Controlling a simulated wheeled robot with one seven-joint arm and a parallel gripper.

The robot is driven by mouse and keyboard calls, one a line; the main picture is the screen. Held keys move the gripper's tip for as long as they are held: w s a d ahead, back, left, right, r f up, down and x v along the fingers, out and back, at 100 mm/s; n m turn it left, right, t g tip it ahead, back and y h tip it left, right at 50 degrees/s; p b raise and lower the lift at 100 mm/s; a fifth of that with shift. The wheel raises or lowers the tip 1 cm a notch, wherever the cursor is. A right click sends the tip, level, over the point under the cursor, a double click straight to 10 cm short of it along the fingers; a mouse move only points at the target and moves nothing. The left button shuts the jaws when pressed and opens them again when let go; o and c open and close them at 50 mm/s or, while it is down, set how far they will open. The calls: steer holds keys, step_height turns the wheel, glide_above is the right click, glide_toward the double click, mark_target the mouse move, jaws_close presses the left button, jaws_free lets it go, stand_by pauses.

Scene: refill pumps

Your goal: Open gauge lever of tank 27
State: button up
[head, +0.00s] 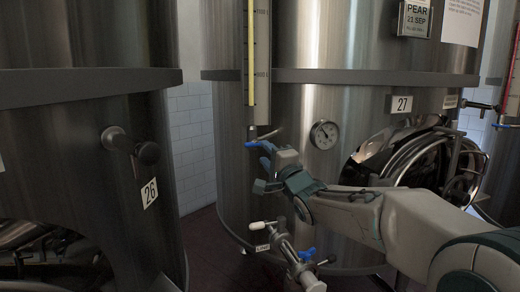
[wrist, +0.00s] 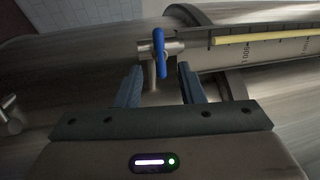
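My gripper (head: 264,166) is just below the lever. In the wrist view the blue lever (wrist: 159,50) stands just beyond the fingertips, near the middle. My gripper (wrist: 158,82) is open there, with a metal stem showing between its fingers. I cannot tell whether anything touches.
A dial (head: 324,134) and a round hatch (head: 420,165) are on tank 27, to the right. A lower outlet valve with a blue handle (head: 307,254) sticks out below my arm. Tank 26 (head: 85,140) stands at the left, with a protruding knob (head: 130,145).

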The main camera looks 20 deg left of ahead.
mark_target(256, 144)
steer(key=shift+x, duration=2.35)
steer(key=shift+c, duration=0.3)
jaws_close()
